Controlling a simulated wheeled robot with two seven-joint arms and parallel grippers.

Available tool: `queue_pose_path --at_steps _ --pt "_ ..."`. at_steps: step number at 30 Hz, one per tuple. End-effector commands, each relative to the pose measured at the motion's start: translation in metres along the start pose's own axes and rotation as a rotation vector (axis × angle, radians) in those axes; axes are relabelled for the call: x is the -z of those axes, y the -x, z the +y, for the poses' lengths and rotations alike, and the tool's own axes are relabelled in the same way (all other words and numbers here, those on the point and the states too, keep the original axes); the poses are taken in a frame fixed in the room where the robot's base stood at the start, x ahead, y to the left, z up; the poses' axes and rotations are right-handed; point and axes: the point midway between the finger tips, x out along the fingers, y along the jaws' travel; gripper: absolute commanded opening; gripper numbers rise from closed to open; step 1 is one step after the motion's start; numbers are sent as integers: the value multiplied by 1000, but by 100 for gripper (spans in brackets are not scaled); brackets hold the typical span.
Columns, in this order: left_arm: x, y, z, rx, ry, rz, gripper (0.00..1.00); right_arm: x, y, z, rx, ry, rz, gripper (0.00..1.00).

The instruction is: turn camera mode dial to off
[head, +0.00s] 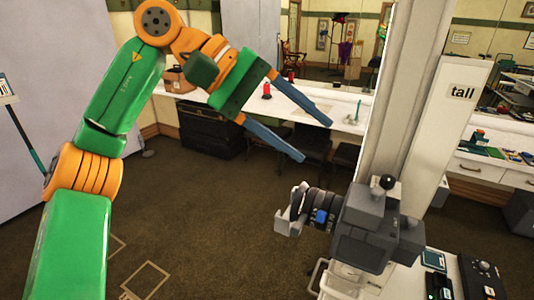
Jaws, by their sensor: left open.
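A bulky grey camera (368,230) stands right of centre in the head view, in front of a pale upright column. Its lens end points left and has a small blue part (321,216). A small dark knob (387,182) sits on top of the camera. I cannot tell which part is the mode dial or how it is set. My left gripper (317,141) has its two blue fingers spread and empty, above and to the left of the camera, apart from it. My right gripper is not in view.
A black box with knobs (482,270) lies at lower right. A long white counter (345,118) with a mirror runs along the back. The carpet at lower left is open.

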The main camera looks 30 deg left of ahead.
Motion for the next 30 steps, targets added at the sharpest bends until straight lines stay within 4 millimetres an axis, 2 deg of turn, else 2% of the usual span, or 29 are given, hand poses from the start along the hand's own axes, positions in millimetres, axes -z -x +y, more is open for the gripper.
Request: queue_pose_path --at_steps 6,14,21,30 --pt "57 -13 4 -272 549 -188 61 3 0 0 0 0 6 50" --pt "126 -22 -8 -505 1080 -348 61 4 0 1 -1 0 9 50" --pt "186 -28 -41 -678 1477 -439 61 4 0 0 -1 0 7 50" --pt "243 -30 -92 -859 1837 -499 61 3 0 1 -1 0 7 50"
